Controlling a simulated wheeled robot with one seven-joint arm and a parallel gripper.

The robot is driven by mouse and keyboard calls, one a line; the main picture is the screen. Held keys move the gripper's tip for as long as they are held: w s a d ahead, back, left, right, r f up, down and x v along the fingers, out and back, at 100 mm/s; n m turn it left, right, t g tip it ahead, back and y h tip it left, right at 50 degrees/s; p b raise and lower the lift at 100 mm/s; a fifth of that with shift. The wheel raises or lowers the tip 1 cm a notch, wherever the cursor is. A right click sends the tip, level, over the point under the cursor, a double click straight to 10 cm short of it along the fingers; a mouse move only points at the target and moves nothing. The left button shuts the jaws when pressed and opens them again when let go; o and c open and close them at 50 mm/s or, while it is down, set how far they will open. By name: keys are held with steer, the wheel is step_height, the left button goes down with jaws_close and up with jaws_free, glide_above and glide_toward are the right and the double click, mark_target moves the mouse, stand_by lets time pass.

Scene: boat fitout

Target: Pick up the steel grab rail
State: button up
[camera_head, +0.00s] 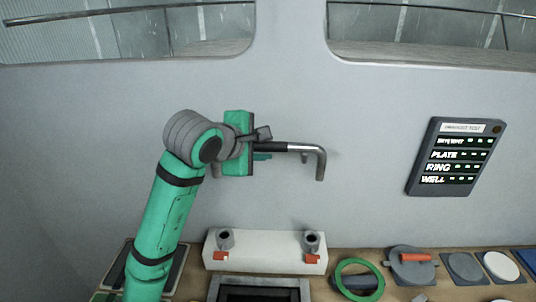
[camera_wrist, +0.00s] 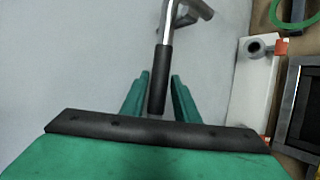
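The steel grab rail (camera_head: 311,149) is a bent bright bar with a black grip sleeve. It is up in the air in front of the pale wall, its bent end pointing down. My gripper (camera_head: 265,148) is at the rail's left part and shut on the black sleeve. In the wrist view, the sleeve (camera_wrist: 158,75) lies between the two green fingers of my gripper (camera_wrist: 160,85), and the steel bar runs away from them. The left part of the rail is hidden behind my gripper in the head view.
Below stands a white block (camera_head: 265,252) with two grey sockets and red clamps, apart from the rail. The bench holds a green ring (camera_head: 361,267), a grey disc with a red handle (camera_head: 411,265) and other discs. A dark sign panel (camera_head: 455,157) is on the wall.

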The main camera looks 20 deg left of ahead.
steer(key=shift+w+f, duration=0.25)
steer(key=shift+w, duration=0.2)
jaws_close()
steer(key=shift+d, duration=0.1)
steer(key=shift+r, duration=0.15)
